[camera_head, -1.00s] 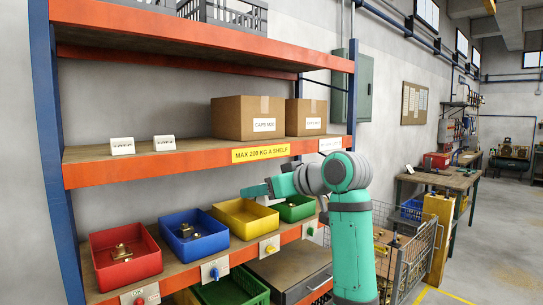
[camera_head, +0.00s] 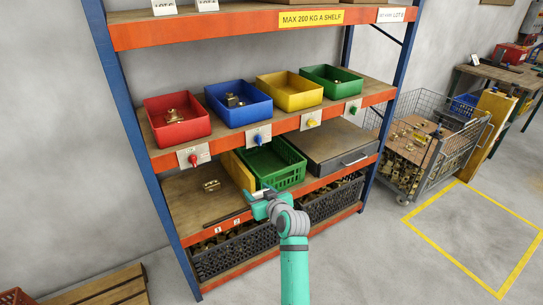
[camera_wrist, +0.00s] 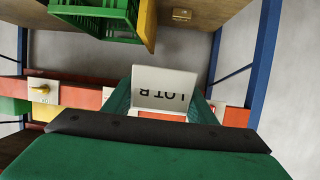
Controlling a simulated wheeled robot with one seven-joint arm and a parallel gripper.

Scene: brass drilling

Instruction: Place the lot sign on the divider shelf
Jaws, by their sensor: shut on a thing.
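My gripper (camera_head: 258,198) is shut on the white lot sign (camera_wrist: 163,92), which reads LOT B and appears upside down between the fingers in the wrist view. In the head view the gripper is at the front of the lower shelf (camera_head: 190,205), and the sign is too small to make out clearly. A yellow upright divider (camera_head: 238,171) stands on that shelf between a bare wooden section with a brass part (camera_head: 211,185) and a green crate (camera_head: 274,165). The divider also shows at the top of the wrist view (camera_wrist: 148,22). The sign looks apart from the shelf.
Red (camera_head: 176,118), blue (camera_head: 238,103), yellow (camera_head: 290,92) and green (camera_head: 330,79) bins stand on the shelf above. A grey drawer box (camera_head: 330,146) is right of the crate. Black crates (camera_head: 238,252) fill the bottom level. A wire cart (camera_head: 425,150) stands at right.

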